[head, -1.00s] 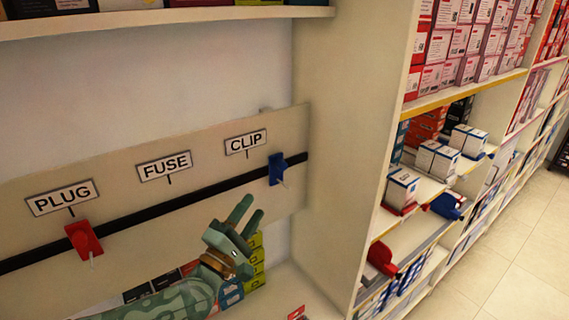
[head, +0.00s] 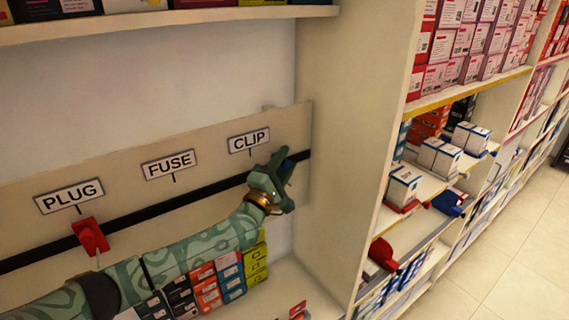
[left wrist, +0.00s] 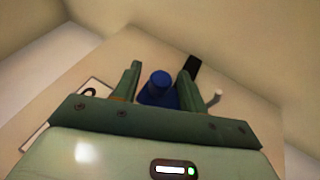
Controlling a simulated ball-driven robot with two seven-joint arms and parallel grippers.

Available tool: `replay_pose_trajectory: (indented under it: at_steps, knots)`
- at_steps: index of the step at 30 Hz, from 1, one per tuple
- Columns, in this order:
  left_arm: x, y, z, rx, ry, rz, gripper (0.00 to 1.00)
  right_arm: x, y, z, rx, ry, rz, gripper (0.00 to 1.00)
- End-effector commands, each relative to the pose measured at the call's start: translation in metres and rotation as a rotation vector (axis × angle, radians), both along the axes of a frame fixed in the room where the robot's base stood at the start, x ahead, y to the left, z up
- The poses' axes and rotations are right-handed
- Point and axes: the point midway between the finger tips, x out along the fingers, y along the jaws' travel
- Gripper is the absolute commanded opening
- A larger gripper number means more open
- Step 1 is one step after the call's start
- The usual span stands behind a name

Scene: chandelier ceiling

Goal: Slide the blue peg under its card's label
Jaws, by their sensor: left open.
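The blue peg (head: 288,165) is on the black rail (head: 210,196), right of the CLIP label (head: 249,141) and mostly hidden by my left gripper (head: 282,172). In the left wrist view, the blue peg (left wrist: 159,90) shows between the two fingers of the left gripper (left wrist: 159,82), which is open around it; contact cannot be told. My right gripper is out of view.
A side panel (head: 345,150) stands close to the right of the rail's end. Several small boxes (head: 207,287) stand below the board, behind my left arm. A shelf (head: 150,20) runs above. A small red and white item (head: 298,310) lies low in front.

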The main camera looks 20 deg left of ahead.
Motion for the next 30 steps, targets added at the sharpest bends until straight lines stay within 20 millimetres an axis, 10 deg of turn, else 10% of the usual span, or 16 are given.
replay_pose_trajectory:
  at_steps: [5,30]
  knots:
    - [0.000,0.000,0.000,0.001,0.000,0.000,0.00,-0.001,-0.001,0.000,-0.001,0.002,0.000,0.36]
    - [-0.056,0.044,-0.001,0.002,0.001,0.000,0.00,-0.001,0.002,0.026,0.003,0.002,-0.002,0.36]
